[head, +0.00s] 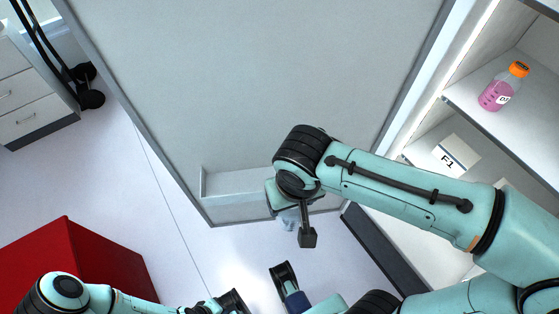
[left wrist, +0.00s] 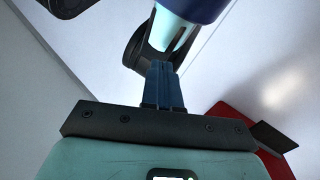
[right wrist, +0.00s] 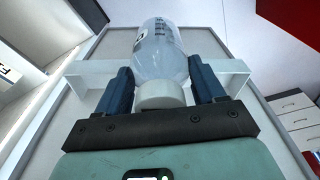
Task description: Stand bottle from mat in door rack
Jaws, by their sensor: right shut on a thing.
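My right gripper (right wrist: 165,92) is shut on a clear bottle (right wrist: 162,52) with a white cap, holding it near the cap end. In the head view my arm hides most of the bottle, and a small bluish part (head: 288,222) shows below the wrist. The white door rack (head: 240,186) is fixed low on the inside of the open door. In the right wrist view the rack (right wrist: 100,72) shows on both sides of the bottle. I cannot tell whether the bottle is inside it. My left gripper (left wrist: 163,84) is shut and empty. No mat is visible.
The large grey door (head: 250,70) stands open. To its right, a cabinet shelf (head: 530,90) holds a pink bottle with an orange cap (head: 502,88). A label F1 (head: 453,158) sits below. A red box (head: 75,260) and drawers (head: 30,95) stand at left.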

